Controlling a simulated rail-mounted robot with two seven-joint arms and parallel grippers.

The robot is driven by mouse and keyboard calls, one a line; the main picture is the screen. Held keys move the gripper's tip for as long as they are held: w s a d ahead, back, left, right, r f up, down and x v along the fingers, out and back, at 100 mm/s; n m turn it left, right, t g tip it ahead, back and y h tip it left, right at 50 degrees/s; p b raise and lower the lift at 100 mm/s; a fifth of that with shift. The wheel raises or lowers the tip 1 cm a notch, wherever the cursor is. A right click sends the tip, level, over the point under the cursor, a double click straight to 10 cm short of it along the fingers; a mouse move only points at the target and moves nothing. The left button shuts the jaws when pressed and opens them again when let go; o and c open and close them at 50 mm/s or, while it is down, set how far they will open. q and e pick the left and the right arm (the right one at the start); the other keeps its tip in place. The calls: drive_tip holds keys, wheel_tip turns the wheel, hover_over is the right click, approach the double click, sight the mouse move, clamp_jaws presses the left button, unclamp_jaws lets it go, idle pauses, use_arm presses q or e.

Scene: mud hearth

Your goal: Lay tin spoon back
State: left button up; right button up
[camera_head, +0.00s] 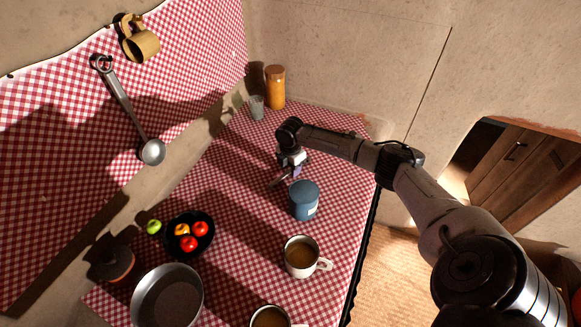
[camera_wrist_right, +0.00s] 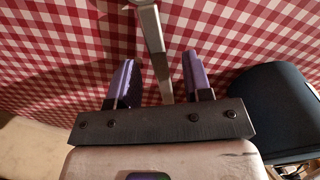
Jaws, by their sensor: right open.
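A grey metal handle (camera_wrist_right: 155,50), which looks like the tin spoon's, shows in the right wrist view, running from the top edge down between my fingers. Its bowl is not clear there. My right gripper (camera_head: 285,178) is low over the checked cloth, left of the blue canister (camera_head: 304,203). In the right wrist view my right gripper (camera_wrist_right: 160,85) has its two purple fingers apart, with gaps on both sides of the handle. In the head view the gripper hides most of this piece. My left gripper is out of view.
A white mug (camera_head: 301,257) stands in front of the canister. A black fruit bowl (camera_head: 174,250) and a pan (camera_head: 167,296) are at the left. A ladle (camera_head: 122,104) and a brass mug (camera_head: 141,45) hang on the wall. A jar (camera_head: 275,88) and glass (camera_head: 257,107) stand behind.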

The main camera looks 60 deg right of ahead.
wheel_tip(320, 180, up, 14)
drive_tip(key=p, duration=0.2)
drive_tip(key=shift+f+p, duration=0.15)
drive_tip(key=shift+p, duration=0.2)
